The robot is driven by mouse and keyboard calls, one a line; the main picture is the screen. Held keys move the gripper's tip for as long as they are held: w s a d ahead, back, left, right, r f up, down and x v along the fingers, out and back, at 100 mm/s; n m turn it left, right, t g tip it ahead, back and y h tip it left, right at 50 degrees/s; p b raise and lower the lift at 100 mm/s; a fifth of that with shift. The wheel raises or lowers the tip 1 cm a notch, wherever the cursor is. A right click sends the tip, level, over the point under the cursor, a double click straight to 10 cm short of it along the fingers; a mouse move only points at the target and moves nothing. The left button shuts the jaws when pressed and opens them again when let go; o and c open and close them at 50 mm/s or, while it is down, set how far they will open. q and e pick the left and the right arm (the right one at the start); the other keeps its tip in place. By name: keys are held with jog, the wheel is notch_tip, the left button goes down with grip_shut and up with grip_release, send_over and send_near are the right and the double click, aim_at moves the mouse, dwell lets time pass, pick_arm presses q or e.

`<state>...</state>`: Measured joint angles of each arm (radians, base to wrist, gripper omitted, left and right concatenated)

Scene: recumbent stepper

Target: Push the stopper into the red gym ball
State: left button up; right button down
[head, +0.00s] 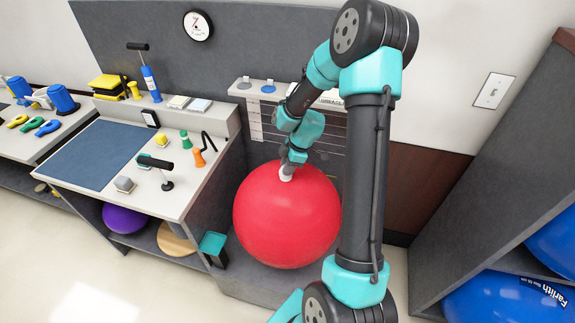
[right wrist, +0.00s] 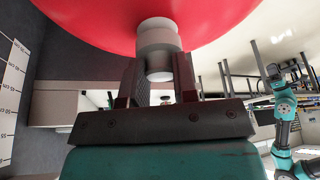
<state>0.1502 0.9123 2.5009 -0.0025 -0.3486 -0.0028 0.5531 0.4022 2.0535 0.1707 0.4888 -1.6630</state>
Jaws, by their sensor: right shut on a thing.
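The red gym ball (head: 287,222) rests on a low dark platform in the middle of the head view. Its surface also fills the top of the right wrist view (right wrist: 230,14). The white stopper (head: 286,177) is at the ball's upper surface, and it also shows in the right wrist view (right wrist: 158,40). My right gripper (head: 288,164) is shut on the stopper, with a finger on each side of it in the right wrist view (right wrist: 158,84). The stopper's far end meets the ball; how deep it sits is hidden.
A workbench (head: 110,192) with a blue mat (head: 90,155), hand pump (head: 155,161) and several small items stands left. A purple ball (head: 124,217) is under it. A grey shelf rack (head: 470,190) with blue balls (head: 500,299) stands right. Open floor is at lower left.

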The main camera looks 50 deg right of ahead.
jog(key=shift+f, duration=0.4)
dwell(0.8)
dwell(0.5)
jog(key=c, duration=0.8)
grip_release()
jog(key=shift+r, duration=0.15)
jog(key=shift+v, duration=2.9)
jog(key=v, duration=1.7)
jog(key=shift+r, duration=0.25)
